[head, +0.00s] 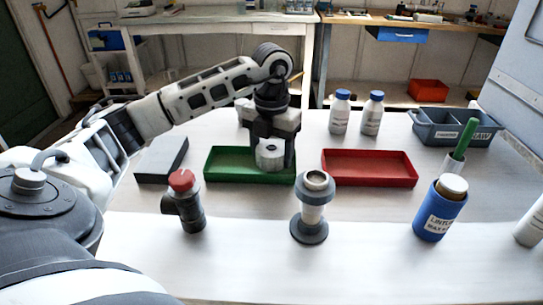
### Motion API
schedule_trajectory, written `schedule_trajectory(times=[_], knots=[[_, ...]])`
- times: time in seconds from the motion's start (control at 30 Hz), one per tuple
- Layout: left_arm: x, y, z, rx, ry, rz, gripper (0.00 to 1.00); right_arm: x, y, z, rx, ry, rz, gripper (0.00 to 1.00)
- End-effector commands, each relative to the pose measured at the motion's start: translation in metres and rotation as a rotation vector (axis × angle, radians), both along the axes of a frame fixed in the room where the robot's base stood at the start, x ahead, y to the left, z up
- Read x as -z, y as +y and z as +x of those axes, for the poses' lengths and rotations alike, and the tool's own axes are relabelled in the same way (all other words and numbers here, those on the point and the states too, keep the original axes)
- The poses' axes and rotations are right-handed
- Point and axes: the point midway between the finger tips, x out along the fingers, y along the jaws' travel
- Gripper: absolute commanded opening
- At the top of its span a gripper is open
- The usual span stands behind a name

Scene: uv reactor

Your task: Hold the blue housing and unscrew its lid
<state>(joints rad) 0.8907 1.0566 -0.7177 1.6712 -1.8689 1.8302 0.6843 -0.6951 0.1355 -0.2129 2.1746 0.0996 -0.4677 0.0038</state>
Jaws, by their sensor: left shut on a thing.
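The blue housing (434,218) stands upright on the table at the right, with a white printed label on its front. A pale, round-topped part (453,186) shows at its top; I cannot tell whether this is a lid or something inside. My left gripper (270,151) points down at the right end of the green tray, well to the left of the housing. It is shut on a small pale grey round piece (268,159), which may be a lid. Whether the piece touches the tray is unclear. My right gripper is not in view.
The green tray (226,176) and a red tray (370,181) lie mid-table. In front stand a dark pipe fitting (188,208) with a red knob and a grey-based metal stand (310,231). Two white bottles (340,115) and a divided bin (452,131) are behind. The front table edge is clear.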

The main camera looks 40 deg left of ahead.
Motion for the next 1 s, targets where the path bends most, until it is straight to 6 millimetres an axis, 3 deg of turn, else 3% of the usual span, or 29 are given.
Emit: schedule_trajectory(times=[0.1,0.47,0.5,0.8,1.0], knots=[[0.015,0.000,-0.001,0.000,0.000,0.001,0.34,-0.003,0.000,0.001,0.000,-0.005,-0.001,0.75],[0.020,0.000,0.000,-0.001,-0.001,0.000,0.34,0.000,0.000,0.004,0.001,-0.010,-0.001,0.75],[0.019,0.000,0.000,-0.001,-0.001,0.000,0.70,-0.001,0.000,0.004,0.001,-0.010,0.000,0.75],[0.018,0.000,0.000,-0.001,-0.001,0.000,0.71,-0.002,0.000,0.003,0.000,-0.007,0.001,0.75],[-0.003,0.000,0.001,-0.001,-0.006,0.000,0.71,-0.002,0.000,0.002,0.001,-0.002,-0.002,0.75]])
